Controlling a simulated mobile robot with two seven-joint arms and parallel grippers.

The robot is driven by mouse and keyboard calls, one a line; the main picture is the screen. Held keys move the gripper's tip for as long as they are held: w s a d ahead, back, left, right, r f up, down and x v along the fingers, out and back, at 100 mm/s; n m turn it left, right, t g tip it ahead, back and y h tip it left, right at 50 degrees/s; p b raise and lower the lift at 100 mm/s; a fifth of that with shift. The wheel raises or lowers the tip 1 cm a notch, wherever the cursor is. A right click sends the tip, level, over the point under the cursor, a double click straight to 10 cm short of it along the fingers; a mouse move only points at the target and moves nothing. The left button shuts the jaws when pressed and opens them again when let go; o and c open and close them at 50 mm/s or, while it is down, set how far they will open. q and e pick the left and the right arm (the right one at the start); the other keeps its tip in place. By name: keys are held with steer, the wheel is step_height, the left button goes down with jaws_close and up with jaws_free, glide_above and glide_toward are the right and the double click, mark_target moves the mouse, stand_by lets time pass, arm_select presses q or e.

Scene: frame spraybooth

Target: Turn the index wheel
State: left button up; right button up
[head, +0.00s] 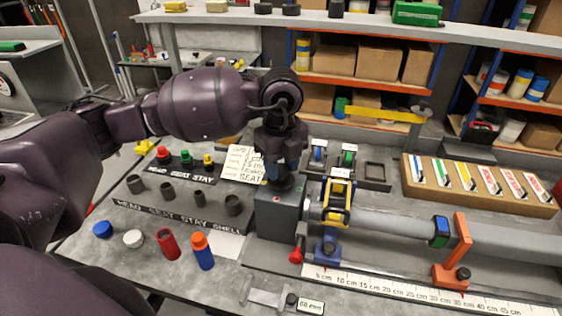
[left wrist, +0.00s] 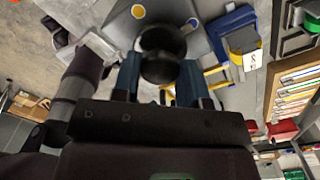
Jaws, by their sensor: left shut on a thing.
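The index wheel looks to be the black round knob (head: 283,184) on top of the grey box (head: 277,212) at the left end of the long grey tube (head: 400,226). My left gripper (head: 282,163) points down over the box, shut on this wheel. In the left wrist view, the dark wheel (left wrist: 162,42) sits between the two blue-grey fingers of my left gripper (left wrist: 160,76). The gripper hides part of the wheel, and I cannot read its angle. My right gripper is not in view.
A yellow and blue clamp-like ring (head: 337,202) is around the tube, right of the box. A red-tipped lever (head: 296,256) sticks out at the box's front. A note card (head: 242,163) stands close left of my gripper. Coloured cylinders (head: 203,252) and dark cups (head: 200,198) stand left.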

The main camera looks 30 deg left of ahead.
mark_target(281, 168)
arm_select(q)
steer(key=shift+r+n+p, duration=0.1)
steer(key=shift+n+p, duration=0.2)
steer(key=shift+n, duration=1.4)
steer(key=o, duration=0.9)
step_height(281, 168, up, 11)
steer(key=shift+f, duration=0.15)
